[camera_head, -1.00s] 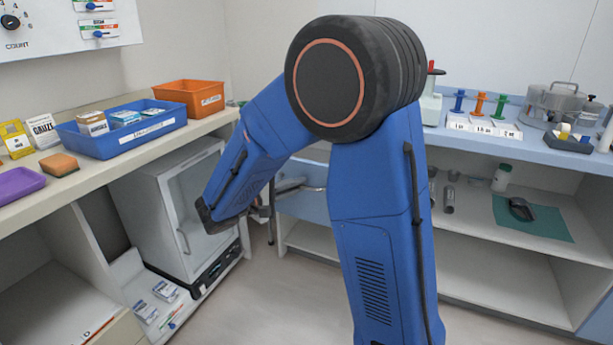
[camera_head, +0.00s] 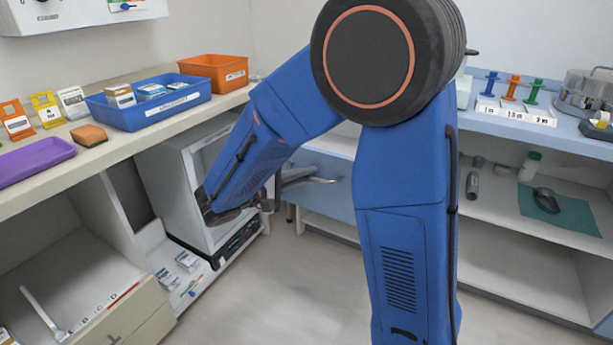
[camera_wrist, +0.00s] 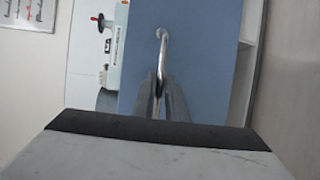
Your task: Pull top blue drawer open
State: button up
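The top blue drawer (camera_head: 328,190) is under the counter, behind my arm in the head view. Its metal handle (camera_head: 312,181) shows to the right of my forearm. In the wrist view the drawer front (camera_wrist: 205,55) fills the middle, with the handle (camera_wrist: 163,50) running down between my fingers. My gripper (camera_wrist: 161,95) has one finger on each side of the handle, close against it, and looks shut on it. In the head view my arm covers the gripper and part of the drawer. I cannot tell how far the drawer stands out.
A white glass-door cabinet (camera_head: 192,170) stands left of my gripper. An open shelf (camera_head: 500,215) lies right of the drawer. The counter at left holds a blue tray (camera_head: 150,108) and an orange bin (camera_head: 215,70). The floor (camera_head: 270,290) in front is clear.

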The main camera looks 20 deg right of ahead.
dwell(0.3)
jog(key=v, duration=1.7)
jog(key=shift+s+a, duration=0.15)
jog(key=shift+a, duration=0.05)
jog(key=s+d+f+m+g+y, duration=0.15)
jog(key=s+d+g+y, duration=0.4)
jog(key=d, duration=0.95)
jog(key=s+d+f+m+t+y, duration=0.1)
jog(key=s+t+y, duration=0.2)
jog(key=s+y, duration=0.2)
jog(key=s+d+f+m+t+y, duration=0.1)
jog(key=s+t+y, duration=0.2)
jog(key=s, duration=0.7)
jog(key=shift+s+d+y, duration=0.35)
jog(key=shift+s+y, duration=0.05)
jog(key=shift+y, duration=0.85)
